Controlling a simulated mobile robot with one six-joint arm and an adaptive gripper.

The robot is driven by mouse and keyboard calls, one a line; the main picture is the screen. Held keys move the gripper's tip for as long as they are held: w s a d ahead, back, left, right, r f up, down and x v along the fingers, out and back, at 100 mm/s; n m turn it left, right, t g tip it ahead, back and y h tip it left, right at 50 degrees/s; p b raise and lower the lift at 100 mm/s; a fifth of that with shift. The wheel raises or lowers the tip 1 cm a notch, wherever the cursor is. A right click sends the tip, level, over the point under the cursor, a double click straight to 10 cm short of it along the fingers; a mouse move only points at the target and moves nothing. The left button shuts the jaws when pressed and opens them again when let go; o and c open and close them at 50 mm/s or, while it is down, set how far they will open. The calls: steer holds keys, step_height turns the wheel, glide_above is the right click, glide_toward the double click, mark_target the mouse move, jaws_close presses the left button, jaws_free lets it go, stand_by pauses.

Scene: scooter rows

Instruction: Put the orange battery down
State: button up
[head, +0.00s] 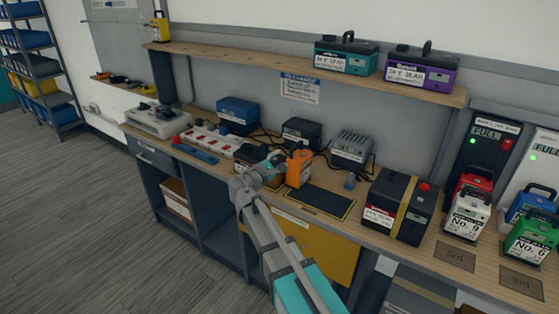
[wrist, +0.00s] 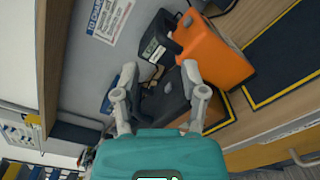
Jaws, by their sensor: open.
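The orange battery (head: 299,169) stands upright on the workbench in the head view. It is just left of a dark mat with a yellow border (head: 318,200). In the wrist view the orange battery (wrist: 217,55) is at the upper right, beyond and to the right of the fingertips. My gripper (head: 272,163) is left of the battery in the head view. In the wrist view my gripper (wrist: 160,69) has its two fingers spread with nothing held between them. Whether a finger touches the battery is hard to tell. My gripper and wrist hide part of the bench there.
A dark device (wrist: 165,96) lies beyond my fingers. Chargers (head: 351,149) stand along the back of the bench (head: 440,240). A black box with a yellow strap (head: 396,206) stands to the right. The bordered mat is bare. A shelf (head: 285,69) with batteries runs above.

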stand_by(0.3)
steer(key=s+d+f+m+g, duration=0.2)
steer(key=s+d+f+m, duration=0.1)
steer(key=d, duration=0.1)
steer(key=s+d+f+m+g+y, duration=0.1)
steer(key=s+d+f+m+g, duration=0.2)
steer(key=s+d+f, duration=0.1)
steer(key=s+d+f+m+g+y, duration=0.1)
steer(key=s+d+f+m+g, duration=0.2)
steer(key=d, duration=0.3)
steer(key=shift+s+f+m, duration=0.35)
steer(key=shift+f+m, duration=0.15)
steer(key=shift+f, duration=0.25)
steer(key=s+f+m+g+y, duration=0.3)
steer(key=s+m+y, duration=0.1)
steer(key=s, duration=0.3)
steer(key=s+f+m+g+y, duration=0.3)
steer(key=s+m+y, duration=0.1)
steer(key=s, duration=0.4)
steer(key=shift+d+f+y, duration=0.25)
steer(key=shift+f+y, duration=0.15)
step_height(320, 180, up, 13)
steer(key=p, duration=1.3)
steer(key=shift+f, duration=0.1)
